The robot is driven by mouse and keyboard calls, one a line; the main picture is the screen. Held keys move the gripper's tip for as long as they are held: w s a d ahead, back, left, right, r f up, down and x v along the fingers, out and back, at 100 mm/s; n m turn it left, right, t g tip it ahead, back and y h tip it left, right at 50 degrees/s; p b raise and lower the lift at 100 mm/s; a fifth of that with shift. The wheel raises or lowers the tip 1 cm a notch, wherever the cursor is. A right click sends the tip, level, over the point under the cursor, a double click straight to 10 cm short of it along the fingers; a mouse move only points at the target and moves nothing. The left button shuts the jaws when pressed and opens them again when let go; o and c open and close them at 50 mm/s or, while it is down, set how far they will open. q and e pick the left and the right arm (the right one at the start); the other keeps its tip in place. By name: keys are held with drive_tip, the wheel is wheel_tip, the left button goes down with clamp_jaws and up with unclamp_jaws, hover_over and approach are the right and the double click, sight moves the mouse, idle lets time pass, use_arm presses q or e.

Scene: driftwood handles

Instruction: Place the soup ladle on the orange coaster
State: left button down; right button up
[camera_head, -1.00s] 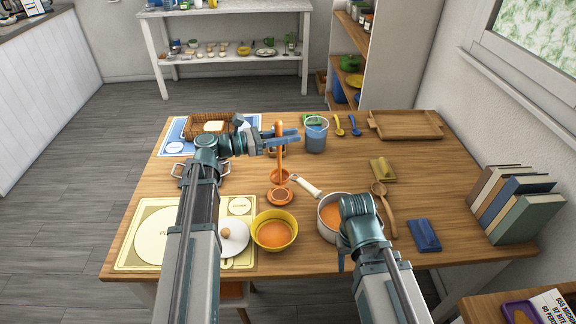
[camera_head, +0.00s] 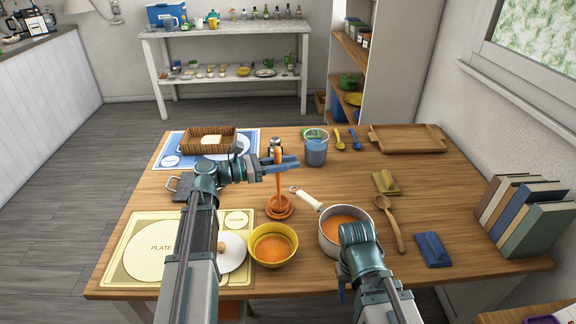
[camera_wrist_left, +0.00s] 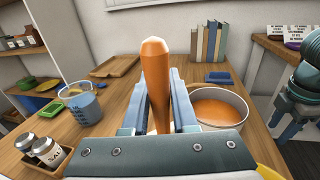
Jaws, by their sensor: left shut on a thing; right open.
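The orange soup ladle (camera_head: 279,180) stands upright, handle up, with its bowl down at the orange coaster (camera_head: 280,213). The bowl overlaps the coaster in the head view; I cannot tell for certain whether it touches. My left gripper (camera_head: 281,164) is shut on the ladle's handle, above the coaster. In the left wrist view the ladle handle (camera_wrist_left: 156,85) stands between the two fingers (camera_wrist_left: 158,112), and its bowl is hidden. My right gripper (camera_head: 342,280) is open beside the soup pot, mostly hidden behind its own wrist.
A yellow bowl of soup (camera_head: 272,246) and a pot of soup (camera_head: 333,243) with a white handle stand near the coaster. A jug (camera_head: 316,150) and shakers (camera_wrist_left: 47,150) are behind. A wooden spoon (camera_head: 391,222) lies right. The table's right middle has bare wood.

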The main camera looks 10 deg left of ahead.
use_arm(q)
drive_tip(key=shift+f, duration=0.2)
drive_tip(key=c, duration=0.7)
unclamp_jaws()
drive_tip(key=shift+r, duration=0.2)
drive_tip(key=v, duration=1.2)
